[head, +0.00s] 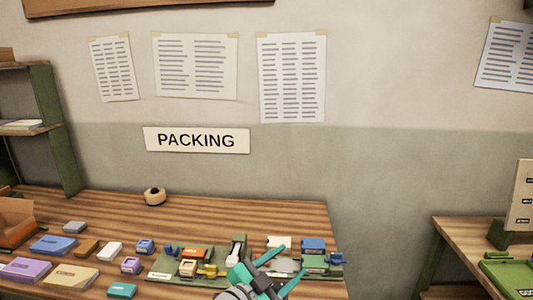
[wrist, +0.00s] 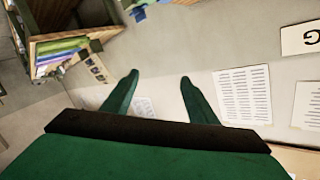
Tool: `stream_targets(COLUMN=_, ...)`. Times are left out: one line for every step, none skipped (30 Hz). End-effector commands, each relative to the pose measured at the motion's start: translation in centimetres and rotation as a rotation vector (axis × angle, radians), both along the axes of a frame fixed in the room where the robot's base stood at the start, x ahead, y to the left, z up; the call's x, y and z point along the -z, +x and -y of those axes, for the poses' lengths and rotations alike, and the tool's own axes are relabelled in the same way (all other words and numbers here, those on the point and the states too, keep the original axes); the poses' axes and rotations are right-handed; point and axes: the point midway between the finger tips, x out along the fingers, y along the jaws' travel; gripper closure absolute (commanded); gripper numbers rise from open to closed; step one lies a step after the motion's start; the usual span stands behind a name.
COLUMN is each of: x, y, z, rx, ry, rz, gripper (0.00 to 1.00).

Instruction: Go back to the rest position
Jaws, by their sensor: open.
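My gripper (head: 280,274) shows at the lower middle of the head view, in front of the right end of the packing table (head: 284,212). In the wrist view its two green fingers (wrist: 157,88) are spread apart with nothing between them. The wrist camera faces the wall and its paper sheets, not the table top. The lower part of my arm is cut off by the bottom edge of the head view.
A green tray (head: 160,272) with several small items lies beside and behind my gripper. Boxes, including a purple one (head: 25,270), cover the table's left. A tape roll (head: 155,196) stands at the back. A second table (head: 462,234) is at right, past a gap.

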Motion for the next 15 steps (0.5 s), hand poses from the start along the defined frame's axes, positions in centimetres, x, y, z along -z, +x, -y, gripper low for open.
stream_targets(x=0.1, y=-0.1, z=0.8, rx=-0.019, ry=-0.068, rz=0.003, gripper=0.47)
stream_targets(x=0.1, y=-0.1, z=1.1, rx=-0.032, ry=-0.102, rz=0.005, gripper=0.47)
stream_targets(x=0.2, y=0.0, z=1.3, rx=-0.053, ry=-0.148, rz=0.007, gripper=0.47)
stream_targets(x=0.3, y=-0.1, z=1.6, rx=-0.067, ry=-0.182, rz=0.008, gripper=0.47)
stream_targets(x=0.4, y=-0.1, z=1.7, rx=-0.084, ry=-0.215, rz=0.008, gripper=0.47)
stream_targets(x=0.7, y=-0.2, z=1.9, rx=-0.103, ry=-0.259, rz=0.007, gripper=0.47)
stream_targets(x=0.9, y=-0.3, z=2.1, rx=-0.119, ry=-0.291, rz=0.007, gripper=0.47)
stream_targets(x=1.1, y=-0.4, z=2.1, rx=-0.135, ry=-0.322, rz=0.004, gripper=0.47)
stream_targets(x=1.6, y=-0.6, z=2.3, rx=-0.157, ry=-0.362, rz=0.0, gripper=0.47)
stream_targets(x=1.9, y=-0.7, z=2.3, rx=-0.176, ry=-0.391, rz=-0.003, gripper=0.47)
stream_targets(x=2.3, y=-0.9, z=2.4, rx=-0.191, ry=-0.42, rz=-0.009, gripper=0.47)
stream_targets(x=2.8, y=-1.2, z=2.3, rx=-0.216, ry=-0.456, rz=-0.013, gripper=0.47)
stream_targets(x=3.2, y=-1.5, z=2.4, rx=-0.233, ry=-0.483, rz=-0.017, gripper=0.47)
stream_targets(x=3.8, y=-1.7, z=2.3, rx=-0.253, ry=-0.508, rz=-0.023, gripper=0.47)
stream_targets(x=4.5, y=-2.1, z=2.3, rx=-0.277, ry=-0.54, rz=-0.032, gripper=0.47)
